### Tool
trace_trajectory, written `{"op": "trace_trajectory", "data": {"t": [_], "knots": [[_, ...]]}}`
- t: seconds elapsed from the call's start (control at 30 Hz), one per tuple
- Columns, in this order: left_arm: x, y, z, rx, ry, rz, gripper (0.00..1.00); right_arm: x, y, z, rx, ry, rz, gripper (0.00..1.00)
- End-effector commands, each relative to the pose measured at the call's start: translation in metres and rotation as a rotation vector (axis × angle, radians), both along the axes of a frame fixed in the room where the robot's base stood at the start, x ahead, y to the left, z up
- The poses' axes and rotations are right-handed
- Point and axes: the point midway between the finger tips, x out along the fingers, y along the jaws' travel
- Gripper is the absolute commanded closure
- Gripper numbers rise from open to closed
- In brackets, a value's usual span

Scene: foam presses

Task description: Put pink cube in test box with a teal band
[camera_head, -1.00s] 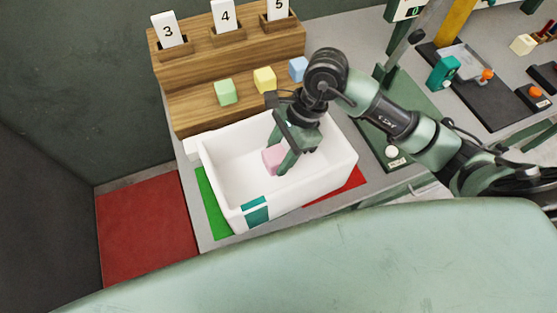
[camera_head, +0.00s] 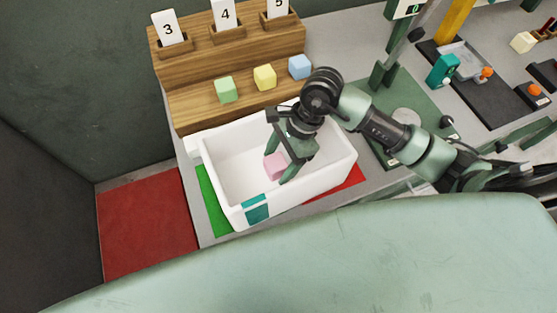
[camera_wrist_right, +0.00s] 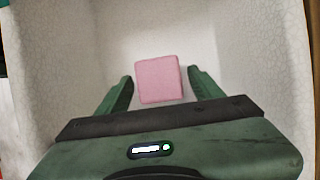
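The pink cube (camera_head: 275,165) is inside the white test box (camera_head: 226,205), which has a teal band (camera_head: 256,208) on its near side. My right gripper (camera_head: 278,166) is lowered into the box, with its fingers on either side of the cube. In the right wrist view, the pink cube (camera_wrist_right: 159,79) shows between the spread fingertips of my right gripper (camera_wrist_right: 161,83), with a narrow gap on each side. The gripper is open and looks clear of the cube. The cube appears to rest on the box floor. My left gripper is not in view.
A wooden stepped rack (camera_head: 190,108) behind the box holds a green cube (camera_head: 226,89), a yellow cube (camera_head: 265,77) and a blue cube (camera_head: 300,67). Number cards stand on its upper step. Green and red patches lie by the box. Press equipment stands at the right.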

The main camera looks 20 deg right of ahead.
Motion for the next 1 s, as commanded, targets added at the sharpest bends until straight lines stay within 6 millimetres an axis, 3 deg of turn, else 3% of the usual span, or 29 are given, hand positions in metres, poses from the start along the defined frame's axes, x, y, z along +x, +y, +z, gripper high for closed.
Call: {"op": "trace_trajectory", "data": {"t": [0.33, 0.7, 1.0], "knots": [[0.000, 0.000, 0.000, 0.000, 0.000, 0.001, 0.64, 0.002, -0.004, 0.010, 0.000, -0.003, -0.001, 0.33], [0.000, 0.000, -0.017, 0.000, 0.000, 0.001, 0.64, 0.005, -0.034, 0.081, -0.001, -0.006, -0.001, 0.33], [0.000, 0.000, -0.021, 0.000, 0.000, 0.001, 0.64, 0.005, -0.045, 0.112, 0.000, -0.001, 0.000, 0.33]]}}
